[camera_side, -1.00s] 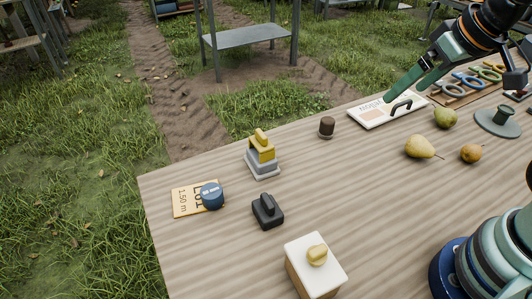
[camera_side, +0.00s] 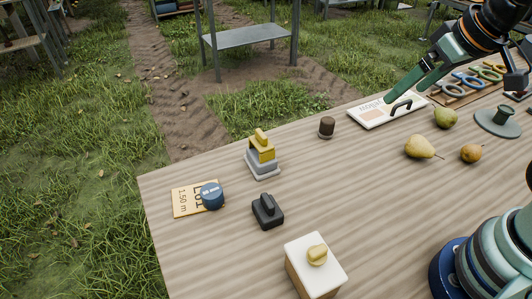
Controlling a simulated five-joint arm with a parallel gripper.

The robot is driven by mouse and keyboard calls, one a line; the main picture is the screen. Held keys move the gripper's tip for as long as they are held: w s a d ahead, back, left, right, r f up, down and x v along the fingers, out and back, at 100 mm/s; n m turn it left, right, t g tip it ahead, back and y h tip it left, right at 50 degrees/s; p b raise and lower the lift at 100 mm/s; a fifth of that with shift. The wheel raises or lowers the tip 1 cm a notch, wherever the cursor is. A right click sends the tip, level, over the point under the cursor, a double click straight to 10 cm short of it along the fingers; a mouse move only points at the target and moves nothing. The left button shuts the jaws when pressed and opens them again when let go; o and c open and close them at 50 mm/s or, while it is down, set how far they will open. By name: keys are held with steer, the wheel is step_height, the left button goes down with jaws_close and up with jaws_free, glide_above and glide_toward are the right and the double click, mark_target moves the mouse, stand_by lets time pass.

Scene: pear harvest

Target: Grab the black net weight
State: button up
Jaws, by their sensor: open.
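The black net weight (camera_side: 267,211) appears to be the small black block with a raised grip on top. It stands upright on the wooden table, left of the middle, with nothing touching it. My gripper (camera_side: 408,82) is at the upper right, in front of the white board in this view, far from the black block. Its green fingers are apart and I see nothing between them.
A yellow-and-grey stack (camera_side: 262,155) stands behind the block. A white-topped box (camera_side: 328,275) with a yellow knob is in front. Pears (camera_side: 420,147) lie right; mid-table is clear.

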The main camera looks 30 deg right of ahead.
steer(key=n+g, duration=0.6)
steer(key=n, duration=1.1)
glide_above(267, 200)
step_height(267, 200, down, 12)
steer(key=f, duration=0.6)
steer(key=shift+w+a, duration=0.2)
steer(key=shift+a, duration=0.1)
steer(key=shift+s+d+f, duration=0.1)
steer(key=shift+d+f, duration=0.1)
steer(key=shift+f, duration=1.2)
steer(key=shift+s+d+f, duration=0.1)
steer(key=shift+d+f, duration=0.05)
steer(key=shift+f, duration=1.2)
steer(key=c, duration=1.5)
steer(key=shift+r, duration=0.15)
steer(key=shift+c, duration=0.2)
